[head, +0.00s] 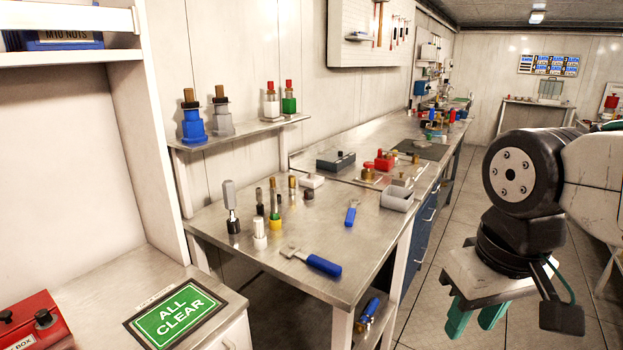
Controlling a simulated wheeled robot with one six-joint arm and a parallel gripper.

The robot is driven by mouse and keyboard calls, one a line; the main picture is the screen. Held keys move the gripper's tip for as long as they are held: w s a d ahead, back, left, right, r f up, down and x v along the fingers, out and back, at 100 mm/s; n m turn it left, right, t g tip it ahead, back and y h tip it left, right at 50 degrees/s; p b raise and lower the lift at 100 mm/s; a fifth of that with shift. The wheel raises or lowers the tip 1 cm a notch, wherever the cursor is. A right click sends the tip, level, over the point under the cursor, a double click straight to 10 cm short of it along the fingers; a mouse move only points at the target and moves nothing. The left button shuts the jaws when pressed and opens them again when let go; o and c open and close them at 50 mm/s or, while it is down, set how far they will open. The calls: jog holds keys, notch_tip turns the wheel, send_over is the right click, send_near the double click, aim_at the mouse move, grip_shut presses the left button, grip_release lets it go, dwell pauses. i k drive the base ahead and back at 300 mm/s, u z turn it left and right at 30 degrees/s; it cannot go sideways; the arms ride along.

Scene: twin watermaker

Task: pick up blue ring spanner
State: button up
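Two blue-handled tools lie on the steel bench (215,220). The larger blue-handled tool (322,265) is near the bench's front edge, with a pale metal head pointing left. A smaller blue tool (351,215) lies farther back, right of the middle. A further blue-handled tool (369,311) is on the shelf under the bench. The view is too small to tell which of them is the ring spanner. My gripper (476,318) hangs over the floor to the right of the bench, clear of all tools. Its two green fingers are apart, with nothing between them.
Several small bottles and posts, such as a grey-topped one (231,208), stand on the bench's left. A grey bin (397,199) sits near the right edge. An "ALL CLEAR" sign (175,312) lies on the near counter. The floor (430,290) between bench and arm is free.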

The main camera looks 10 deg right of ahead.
aim_at(349, 217)
jog(key=k, duration=0.55)
jog(key=z, duration=0.9)
jog(key=i, duration=1.6)
jog(key=u, duration=1.2)
jog(key=i, duration=0.25)
jog(key=u, duration=0.05)
